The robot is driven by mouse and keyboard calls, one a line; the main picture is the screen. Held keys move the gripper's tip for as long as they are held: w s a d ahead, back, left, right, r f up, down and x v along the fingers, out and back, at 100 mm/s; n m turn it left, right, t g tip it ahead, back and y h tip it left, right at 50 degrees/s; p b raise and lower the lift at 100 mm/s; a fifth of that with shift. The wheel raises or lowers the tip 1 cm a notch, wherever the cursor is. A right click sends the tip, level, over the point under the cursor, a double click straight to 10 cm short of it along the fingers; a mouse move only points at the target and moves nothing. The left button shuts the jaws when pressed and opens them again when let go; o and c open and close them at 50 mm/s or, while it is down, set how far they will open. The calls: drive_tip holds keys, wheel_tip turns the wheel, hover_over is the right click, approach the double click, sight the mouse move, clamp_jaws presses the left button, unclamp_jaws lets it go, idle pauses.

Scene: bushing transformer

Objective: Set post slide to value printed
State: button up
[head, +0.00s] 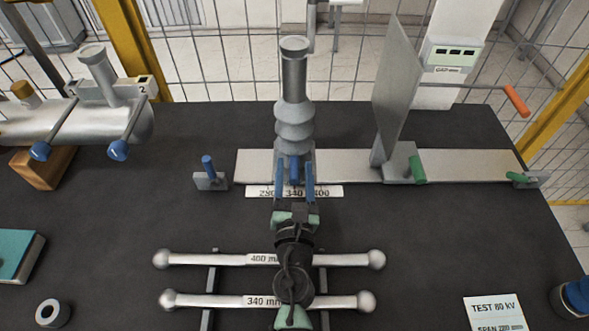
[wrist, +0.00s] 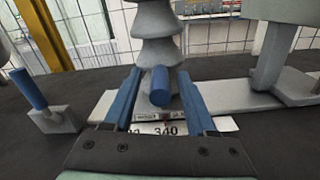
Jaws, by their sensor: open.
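The ribbed grey post (head: 293,95) stands upright on a pale rail (head: 345,165), with a blue peg (wrist: 160,86) low on its front. A scale strip (head: 265,192) below the post reads 280, 340, 400; the post is about at 340, which shows under a small red mark in the wrist view. My gripper (head: 295,178) is open, its blue fingers on either side of the peg; I cannot tell whether they touch it. A printed card (head: 495,312) at lower right reads TEST 80 kV and, cut by the picture's edge, SPAN, apparently 280 mm.
A grey plate (head: 396,90) on a block with a green handle (head: 417,169) stands right of the post. A stop with a blue peg (head: 208,168) is at the rail's left end. Rods marked 400 (head: 210,260) and 340 (head: 215,301) lie in front, under my arm.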

drive_tip(key=shift+c, duration=0.2)
clamp_jaws()
idle(1.3)
